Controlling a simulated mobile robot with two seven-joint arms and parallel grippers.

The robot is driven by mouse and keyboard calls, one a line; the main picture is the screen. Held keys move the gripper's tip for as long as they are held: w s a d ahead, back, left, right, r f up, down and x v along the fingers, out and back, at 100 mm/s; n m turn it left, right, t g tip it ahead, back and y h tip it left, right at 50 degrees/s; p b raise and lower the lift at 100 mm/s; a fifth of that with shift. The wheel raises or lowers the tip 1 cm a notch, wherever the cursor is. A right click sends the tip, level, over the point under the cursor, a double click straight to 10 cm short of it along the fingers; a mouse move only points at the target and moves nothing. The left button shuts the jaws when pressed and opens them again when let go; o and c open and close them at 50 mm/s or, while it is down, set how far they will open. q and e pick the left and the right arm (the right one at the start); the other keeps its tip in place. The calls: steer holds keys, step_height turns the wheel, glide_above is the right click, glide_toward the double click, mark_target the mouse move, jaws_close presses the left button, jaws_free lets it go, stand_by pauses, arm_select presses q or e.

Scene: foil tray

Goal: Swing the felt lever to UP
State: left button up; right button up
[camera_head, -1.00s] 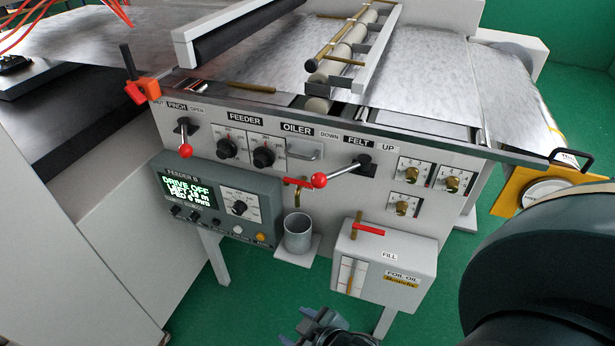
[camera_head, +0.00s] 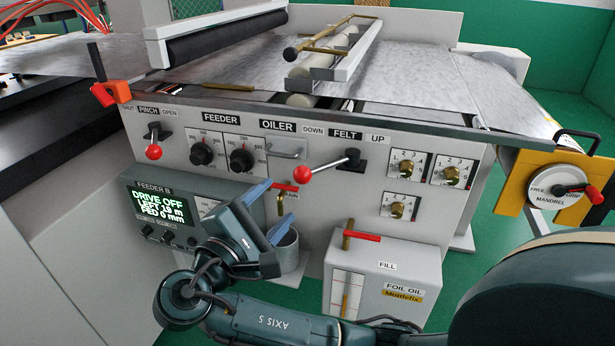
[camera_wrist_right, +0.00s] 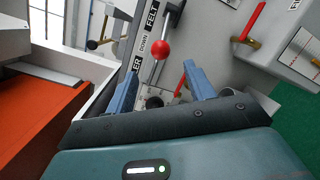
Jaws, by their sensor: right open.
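The felt lever has a red ball knob (camera_head: 303,175) on a metal rod that runs from a black pivot (camera_head: 352,158) on the front panel. The rod points left and slightly down, toward the DOWN side. The UP label (camera_head: 378,138) is right of the pivot. My right gripper (camera_head: 272,205) is open and empty, below and left of the knob, with its blue fingers apart. In the right wrist view, the knob (camera_wrist_right: 160,48) shows just beyond the open fingertips (camera_wrist_right: 159,71), apart from them. My left gripper is not in view.
A grey cup (camera_head: 290,258) stands behind my right gripper, under a small tap with a red handle (camera_head: 284,187). The FOIL OIL box (camera_head: 385,285) is to the right. The pinch lever's red knob (camera_head: 153,152) is at left. The display box (camera_head: 160,212) is partly behind my arm.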

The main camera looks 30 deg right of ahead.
mark_target(301, 177)
steer(key=x, duration=1.2)
steer(key=shift+w+d, duration=0.15)
steer(key=shift+d, duration=0.1)
steer(key=shift+f, duration=0.1)
jaws_close()
